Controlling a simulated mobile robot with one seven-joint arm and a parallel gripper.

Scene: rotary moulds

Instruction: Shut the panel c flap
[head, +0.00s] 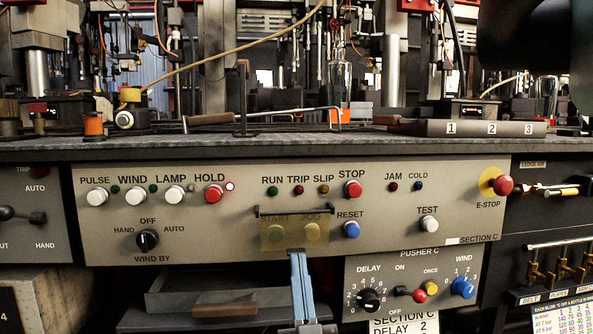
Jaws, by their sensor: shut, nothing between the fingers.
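The panel C flap (291,232) is a see-through amber cover hanging from a dark hinge bar on the beige SECTION C panel (230,183). It hangs down over the START and JOG buttons, which show dimly through it. I cannot tell whether it lies fully flat against the panel. My gripper (297,254) comes up from below with its blue fingers shut and empty. Its fingertips are at the flap's lower edge in the picture. I cannot tell whether they touch it.
A blue RESET button (351,230) and a red STOP button (353,189) sit right of the flap. The PUSHER C box (413,287) juts out at lower right. An open drawer (215,290) is at lower left. The ledge above holds a long-handled hook tool (212,119).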

